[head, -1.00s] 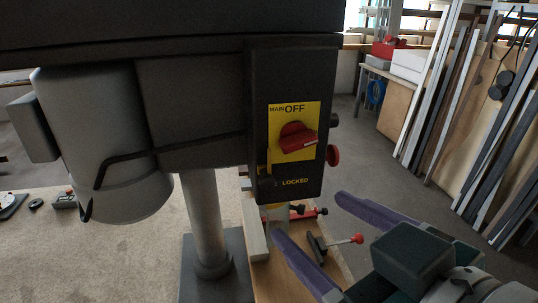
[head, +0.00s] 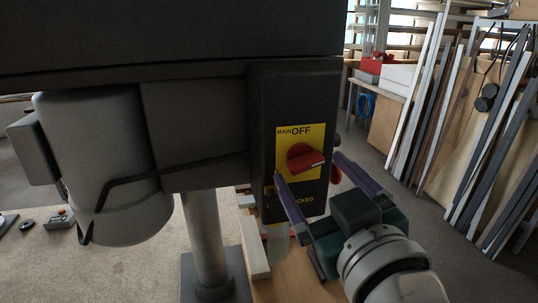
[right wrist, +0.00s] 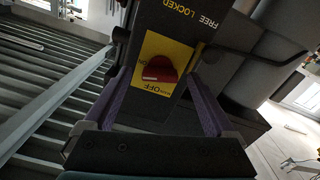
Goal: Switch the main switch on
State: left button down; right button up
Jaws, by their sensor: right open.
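The main switch is a red rotary knob (head: 303,158) on a yellow plate (head: 319,133) marked MAIN and OFF, on the front of a dark control box (head: 262,120). It also shows in the right wrist view, where the red knob (right wrist: 158,69) lies between my two fingers. My right gripper (head: 306,164) is open, its purple fingers spread to the left and right of the knob. Whether a finger touches the knob I cannot tell. One finger covers part of the LOCKED label. My left gripper is not in view.
A grey column (head: 205,240) and a large grey cylinder (head: 105,165) stand left of the box. A red button (head: 335,173) sits on the box's right side. Long profiles (head: 420,110) lean against a rack at the right. Open floor lies between.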

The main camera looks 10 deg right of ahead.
jog(key=shift+w, duration=0.3)
jog(key=c, duration=1.4)
jog(key=m, duration=0.3)
jog(key=o, duration=1.4)
jog(key=shift+s, duration=0.1)
